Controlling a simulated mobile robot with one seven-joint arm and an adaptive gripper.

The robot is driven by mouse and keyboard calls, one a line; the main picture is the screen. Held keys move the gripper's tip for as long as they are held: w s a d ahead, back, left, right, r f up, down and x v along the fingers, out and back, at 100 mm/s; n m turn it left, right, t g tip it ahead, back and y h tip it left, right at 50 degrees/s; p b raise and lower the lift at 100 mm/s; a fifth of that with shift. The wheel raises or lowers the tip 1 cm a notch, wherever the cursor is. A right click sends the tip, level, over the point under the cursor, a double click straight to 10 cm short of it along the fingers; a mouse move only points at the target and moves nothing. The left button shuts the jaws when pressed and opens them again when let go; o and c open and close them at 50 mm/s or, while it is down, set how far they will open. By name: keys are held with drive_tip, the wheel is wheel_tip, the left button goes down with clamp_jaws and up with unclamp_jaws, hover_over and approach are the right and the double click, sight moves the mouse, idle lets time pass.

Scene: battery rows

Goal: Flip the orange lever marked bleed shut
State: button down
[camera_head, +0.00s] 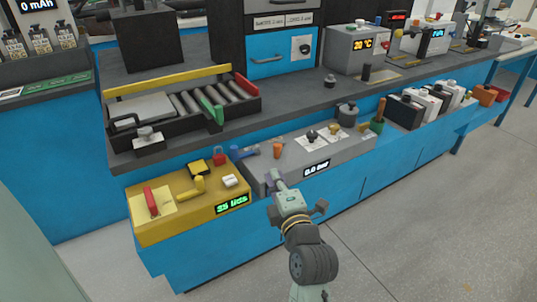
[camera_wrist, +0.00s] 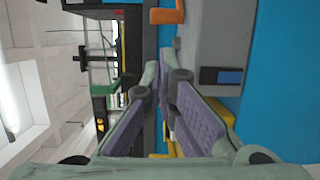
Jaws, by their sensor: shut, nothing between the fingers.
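A small orange lever (camera_head: 277,151) stands upright at the left part of the grey box with the "0.0 bar" display (camera_head: 316,167). In the wrist view an orange piece that looks like this lever (camera_wrist: 167,15) shows at the top, beyond my fingertips. No "bleed" marking is readable. My gripper (camera_head: 274,182) is at the front left of the grey box, below the lever in the head view and apart from it. In the wrist view my gripper (camera_wrist: 166,80) has its purple-padded fingers shut with nothing between them.
A yellow box (camera_head: 190,207) with a red lever and a yellow handle stands left of the grey box. A blue lever (camera_head: 238,152) is close to the orange one. Black and grey knobs (camera_head: 312,137) sit to the right. The floor in front is clear.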

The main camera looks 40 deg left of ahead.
sight(267, 165)
drive_tip(key=p+x, duration=0.3)
drive_tip(key=x, duration=0.7)
drive_tip(key=shift+d+f, duration=0.1)
drive_tip(key=shift+d, duration=0.05)
drive_tip(key=shift+d+b, duration=0.1)
drive_tip(key=shift+b, duration=0.5)
drive_tip(key=shift+d+n+g+y, duration=0.1)
drive_tip(key=shift+n+g+y, duration=0.2)
drive_tip(key=shift+g, duration=0.1)
